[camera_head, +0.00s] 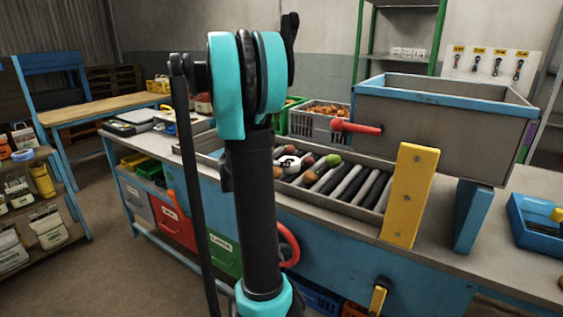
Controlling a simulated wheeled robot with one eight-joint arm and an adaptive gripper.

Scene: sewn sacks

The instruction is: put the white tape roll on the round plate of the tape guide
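A small white round thing with dark marks (289,163) lies at the left part of the roller bed, just right of my arm; it may be the white tape roll, but it is too small to be sure. I cannot make out the tape guide or its round plate. My teal and black arm stands upright in the middle of the view and hides part of the bench. No gripper fingers can be made out.
The roller bed (342,183) has dark and grey rollers. A grey hopper with blue rim (440,117) stands behind a yellow post (410,195). A blue tray (537,228) is at right. Crates (318,125) stand behind, and a shelf with sacks (48,227) stands at left.

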